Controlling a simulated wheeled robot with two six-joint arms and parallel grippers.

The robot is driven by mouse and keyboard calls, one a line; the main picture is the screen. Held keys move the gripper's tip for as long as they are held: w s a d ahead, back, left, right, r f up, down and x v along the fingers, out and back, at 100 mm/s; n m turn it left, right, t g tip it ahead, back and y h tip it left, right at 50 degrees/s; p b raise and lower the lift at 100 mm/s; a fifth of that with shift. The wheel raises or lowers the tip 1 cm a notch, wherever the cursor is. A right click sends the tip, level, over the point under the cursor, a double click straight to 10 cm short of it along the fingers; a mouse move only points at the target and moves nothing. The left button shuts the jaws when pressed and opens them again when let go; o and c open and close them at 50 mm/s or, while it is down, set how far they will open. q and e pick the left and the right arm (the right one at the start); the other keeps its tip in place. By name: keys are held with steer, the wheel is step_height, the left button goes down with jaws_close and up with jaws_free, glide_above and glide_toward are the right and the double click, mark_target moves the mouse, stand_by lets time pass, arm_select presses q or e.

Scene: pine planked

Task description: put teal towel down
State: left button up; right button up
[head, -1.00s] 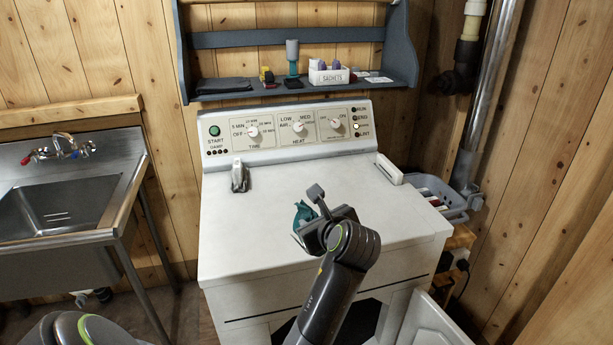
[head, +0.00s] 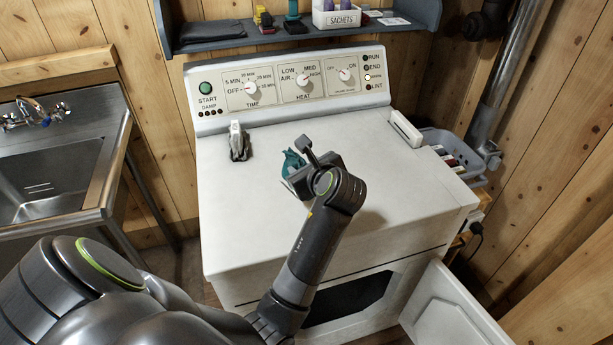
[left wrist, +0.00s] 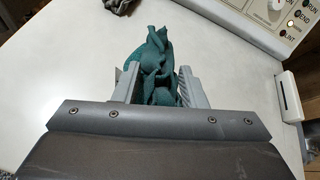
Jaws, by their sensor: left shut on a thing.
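The teal towel (head: 291,162) is a crumpled bundle over the white top of the dryer (head: 238,205). My left gripper (head: 297,172) is shut on the towel, and its wrist hides part of the cloth in the head view. In the left wrist view the bunched towel (left wrist: 155,62) sits between the two grey fingers and sticks out past their tips. I cannot tell whether the towel touches the dryer top. My right gripper is not in view.
A small grey-and-white object (head: 238,143) stands on the dryer top at the back left. A grey basket (head: 452,150) is at the dryer's right side. The dryer door (head: 450,312) hangs open at the front. A sink (head: 50,178) stands to the left. Much of the dryer top is bare.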

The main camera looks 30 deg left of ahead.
arm_select(q)
steer(key=shift+a+f, duration=0.1)
steer(key=shift+f, duration=2.1)
steer(key=shift+w, duration=0.1)
steer(key=o, duration=1.1)
steer(key=shift+f, duration=0.1)
steer(key=shift+c, duration=0.2)
